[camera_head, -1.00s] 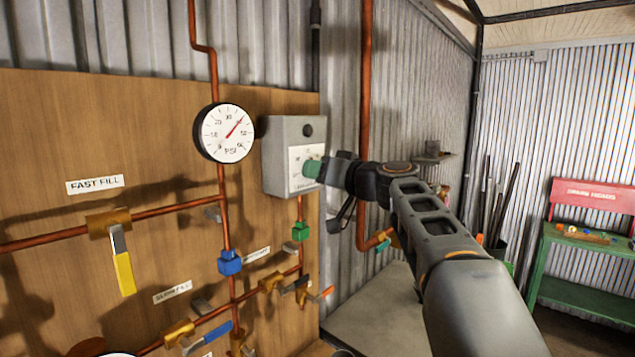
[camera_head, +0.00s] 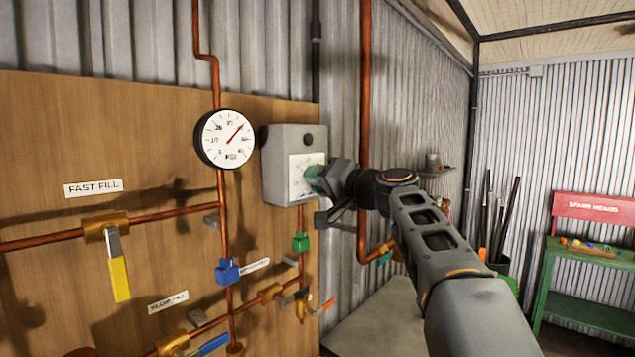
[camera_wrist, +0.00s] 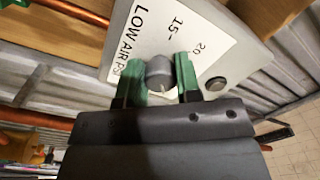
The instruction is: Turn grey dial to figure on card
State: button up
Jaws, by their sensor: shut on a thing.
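The grey dial (camera_wrist: 160,72) stands on the white scale plate (camera_wrist: 183,42) of a grey box (camera_head: 285,140). The plate reads LOW AIR PSI, with 15 and 20 legible in the wrist view; other figures are hidden or cropped. My gripper (camera_wrist: 159,80) has its green fingers on either side of the dial, shut on it. A pale pointer line shows on the dial's lower side. In the head view my gripper (camera_head: 316,179) hides the dial. I cannot make out a card with a figure.
A round gauge (camera_head: 228,139) hangs left of the box, its red needle pointing up and right. Copper pipes with a yellow-handled valve (camera_head: 119,278) and a blue fitting (camera_head: 227,271) cross the board. A green bench (camera_head: 590,280) stands at the far right.

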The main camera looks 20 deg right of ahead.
dwell(0.3)
jog(key=o, duration=0.9)
jog(key=shift+s, duration=0.1)
jog(key=b+v, duration=0.4)
jog(key=v, duration=0.9)
jog(key=shift+s+d, duration=0.25)
